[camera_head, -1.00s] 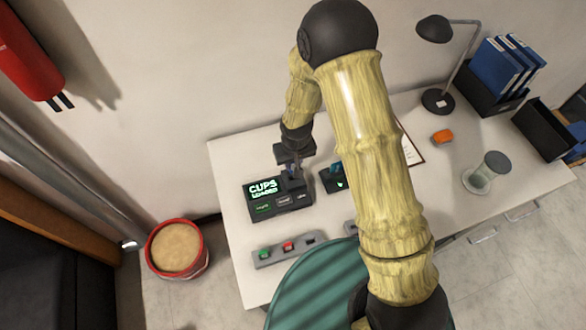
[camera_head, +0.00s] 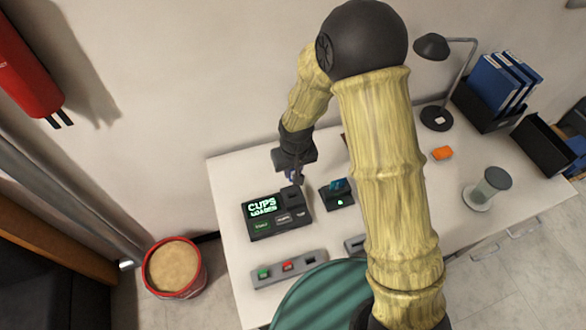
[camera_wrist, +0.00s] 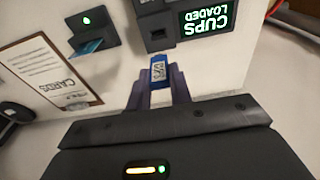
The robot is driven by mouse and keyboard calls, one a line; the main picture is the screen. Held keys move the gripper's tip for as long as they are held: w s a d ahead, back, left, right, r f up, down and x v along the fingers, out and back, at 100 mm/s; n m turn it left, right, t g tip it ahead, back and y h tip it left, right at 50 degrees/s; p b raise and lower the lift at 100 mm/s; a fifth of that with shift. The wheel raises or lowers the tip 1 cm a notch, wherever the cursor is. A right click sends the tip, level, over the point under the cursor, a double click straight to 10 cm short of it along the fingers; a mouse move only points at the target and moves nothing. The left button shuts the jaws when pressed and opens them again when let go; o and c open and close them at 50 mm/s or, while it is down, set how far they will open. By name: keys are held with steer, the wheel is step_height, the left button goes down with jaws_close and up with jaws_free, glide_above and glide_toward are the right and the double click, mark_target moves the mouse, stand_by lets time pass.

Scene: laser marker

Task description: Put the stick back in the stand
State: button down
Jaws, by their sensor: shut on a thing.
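My gripper (camera_head: 297,178) is shut on a small blue stick with a white label. The stick (camera_wrist: 159,68) shows between my dark fingers in the wrist view (camera_wrist: 160,85), and is hard to make out in the head view. It is apart from the black marker unit (camera_head: 277,212), whose screen reads "CUPS LOADED". The unit's empty dark slot (camera_wrist: 157,33) lies just beyond the stick's end in the wrist view. A grey holder (camera_head: 355,243), perhaps the stand, is partly hidden behind my arm.
A small black box (camera_head: 338,195) with a teal card and green light stands right of the unit. A grey button panel (camera_head: 289,269) lies in front.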

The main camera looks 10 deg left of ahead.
steer(key=shift+s, duration=0.1)
steer(key=s+d+b, duration=0.2)
steer(key=s+d, duration=0.1)
steer(key=s, duration=0.6)
steer(key=shift+s+d+b, duration=0.25)
steer(key=shift+d+b, duration=0.15)
stand_by(0.4)
steer(key=s+d+b, duration=0.4)
steer(key=s+b, duration=0.5)
steer(key=b, duration=0.6)
steer(key=shift+s, duration=0.3)
stand_by(0.7)
steer(key=shift+a, duration=0.1)
